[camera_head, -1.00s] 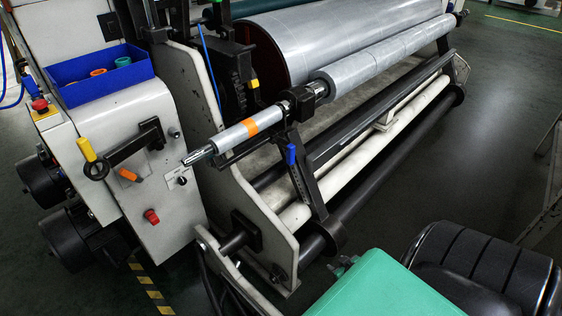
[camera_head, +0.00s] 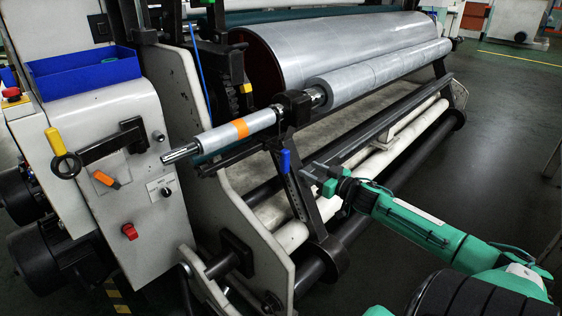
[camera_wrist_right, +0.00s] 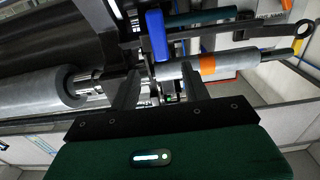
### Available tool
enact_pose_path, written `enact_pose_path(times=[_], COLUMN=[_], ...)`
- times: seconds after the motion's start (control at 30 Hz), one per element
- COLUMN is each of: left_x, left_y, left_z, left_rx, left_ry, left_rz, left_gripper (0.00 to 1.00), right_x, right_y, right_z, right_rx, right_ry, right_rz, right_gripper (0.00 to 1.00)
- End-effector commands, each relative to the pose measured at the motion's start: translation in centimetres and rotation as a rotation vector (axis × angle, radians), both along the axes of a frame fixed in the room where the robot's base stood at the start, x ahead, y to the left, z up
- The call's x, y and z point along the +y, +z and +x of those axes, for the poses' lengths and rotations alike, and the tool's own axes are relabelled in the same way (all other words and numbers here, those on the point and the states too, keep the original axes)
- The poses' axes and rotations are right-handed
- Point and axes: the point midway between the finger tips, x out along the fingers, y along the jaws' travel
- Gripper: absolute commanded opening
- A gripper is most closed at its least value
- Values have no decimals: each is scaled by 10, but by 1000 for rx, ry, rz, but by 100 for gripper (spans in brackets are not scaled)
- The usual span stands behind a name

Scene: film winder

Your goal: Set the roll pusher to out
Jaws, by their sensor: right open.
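The winder has a blue-handled lever (camera_head: 285,161) on a dark slotted arm at the front end of the roll shaft. No label marks the roll pusher, so I cannot tell for sure which part it is. My right gripper (camera_head: 309,173) is just right of the blue handle, apart from it in the head view. In the right wrist view the open fingers (camera_wrist_right: 165,85) point toward the blue handle (camera_wrist_right: 157,36), which shows beyond and between them. My left gripper is out of view.
A grey roll (camera_head: 375,75) lies behind the lever. A shaft with an orange band (camera_head: 240,128) sticks out to the left. The side panel has a yellow-handled crank (camera_head: 56,142), an orange switch (camera_head: 106,179) and a red knob (camera_head: 130,231). Floor at the right is clear.

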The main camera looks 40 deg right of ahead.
Motion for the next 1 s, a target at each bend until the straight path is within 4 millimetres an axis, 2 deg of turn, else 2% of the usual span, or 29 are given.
enact_pose_path(times=[1.0], left_x=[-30], left_y=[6], left_z=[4], left_rx=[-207], left_ry=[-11], left_rz=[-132], left_gripper=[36], right_x=[7], right_y=[1], right_z=[90], right_rx=[-2], right_ry=[-1], right_rz=[1], right_gripper=[47])
